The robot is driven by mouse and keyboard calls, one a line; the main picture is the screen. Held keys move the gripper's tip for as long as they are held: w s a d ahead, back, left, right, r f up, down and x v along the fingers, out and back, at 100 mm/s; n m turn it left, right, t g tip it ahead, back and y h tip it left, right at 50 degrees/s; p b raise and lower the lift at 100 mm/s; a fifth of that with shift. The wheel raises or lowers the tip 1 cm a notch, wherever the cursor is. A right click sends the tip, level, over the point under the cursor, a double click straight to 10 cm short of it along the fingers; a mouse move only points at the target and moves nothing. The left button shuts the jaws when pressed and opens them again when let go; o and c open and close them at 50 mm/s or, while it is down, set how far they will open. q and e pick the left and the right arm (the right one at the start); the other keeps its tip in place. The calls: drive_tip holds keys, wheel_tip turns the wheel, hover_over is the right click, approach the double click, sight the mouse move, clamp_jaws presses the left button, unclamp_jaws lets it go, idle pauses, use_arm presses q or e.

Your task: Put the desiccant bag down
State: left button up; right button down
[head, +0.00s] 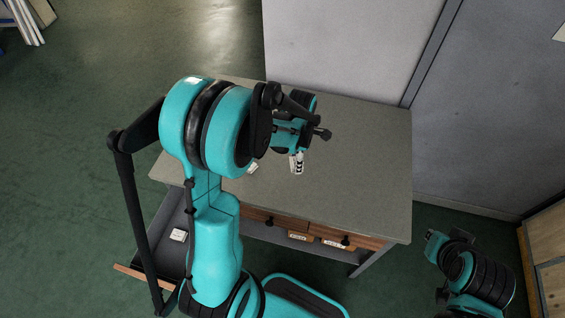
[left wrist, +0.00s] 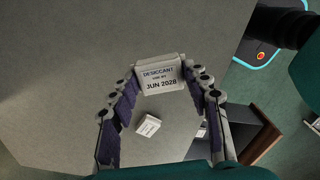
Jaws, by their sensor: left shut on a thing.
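My left gripper (head: 297,164) is over the grey table (head: 365,165), partly behind my own arm in the head view. In the left wrist view its two fingers (left wrist: 161,88) are shut on a white desiccant bag (left wrist: 162,76). The bag's label reads DESICCANT, USE BY, JUN 2028 and faces the wrist camera. The bag is hard to make out in the head view, and I cannot tell whether it touches the tabletop. My right gripper does not show clearly; only part of my right arm is at the lower right.
A second small white packet (left wrist: 147,125) lies on the tabletop; it also shows in the head view (head: 253,168). Drawers (head: 338,240) are under the front edge. A grey wall panel (head: 345,45) stands behind. The table's right side is clear.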

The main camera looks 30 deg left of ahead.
use_arm(q)
drive_tip(key=b, duration=0.1)
hover_over(280, 175)
wheel_tip(280, 175, down, 4)
drive_tip(key=shift+r, duration=0.1)
wheel_tip(280, 175, down, 4)
drive_tip(key=shift+w+b, duration=0.1)
drive_tip(key=shift+b, duration=0.85)
drive_tip(key=shift+r, duration=0.1)
drive_tip(key=shift+f, duration=0.2)
drive_tip(key=o, duration=1.1)
drive_tip(key=shift+o, duration=0.2)
drive_tip(key=shift+r, duration=0.1)
drive_tip(key=shift+r, duration=0.1)
